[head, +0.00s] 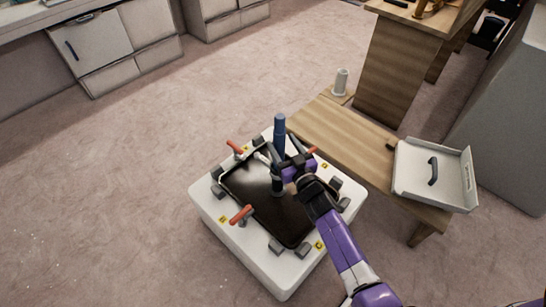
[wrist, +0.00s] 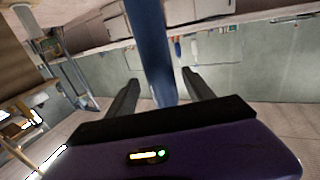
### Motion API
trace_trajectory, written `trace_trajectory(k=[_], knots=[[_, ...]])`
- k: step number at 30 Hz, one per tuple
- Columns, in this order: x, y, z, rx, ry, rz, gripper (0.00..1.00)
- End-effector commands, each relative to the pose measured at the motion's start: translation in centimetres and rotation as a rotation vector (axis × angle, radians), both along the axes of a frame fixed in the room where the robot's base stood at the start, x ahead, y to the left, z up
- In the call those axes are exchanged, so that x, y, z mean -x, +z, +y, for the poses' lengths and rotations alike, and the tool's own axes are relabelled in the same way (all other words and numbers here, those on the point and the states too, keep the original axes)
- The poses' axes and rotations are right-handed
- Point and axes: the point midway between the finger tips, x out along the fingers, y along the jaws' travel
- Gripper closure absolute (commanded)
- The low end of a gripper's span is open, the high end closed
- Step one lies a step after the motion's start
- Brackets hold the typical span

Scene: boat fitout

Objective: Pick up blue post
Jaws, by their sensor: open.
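The blue post (head: 279,134) stands upright on a white block (head: 212,208) with a black recessed top (head: 285,222). In the wrist view the blue post (wrist: 151,45) rises between the two dark fingers, with space on both sides of it. My gripper (head: 283,155) is open around or just in front of the post; the fingers (wrist: 157,88) do not visibly touch it.
Orange-red handles (head: 241,215) and grey blocks (head: 276,247) surround the black top. Open carpet lies to the left.

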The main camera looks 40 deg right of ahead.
Motion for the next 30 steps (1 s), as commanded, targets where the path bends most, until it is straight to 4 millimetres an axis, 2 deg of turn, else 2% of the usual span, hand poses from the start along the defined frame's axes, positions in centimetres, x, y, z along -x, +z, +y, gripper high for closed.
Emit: trace_trajectory(k=[10, 14, 20, 23, 30], knots=[[-4.3, -0.3, -1.2, 0.002, 0.0, -0.002, 0.39], [-5.0, -0.1, -1.5, 0.0, 0.0, 0.0, 0.39], [-5.1, 0.0, -1.5, 0.0, 0.0, 0.0, 0.39], [-5.0, 0.0, -1.4, 0.0, 0.0, 0.0, 0.55], [-5.0, -0.1, -1.4, 0.0, 0.0, 0.0, 1.0]])
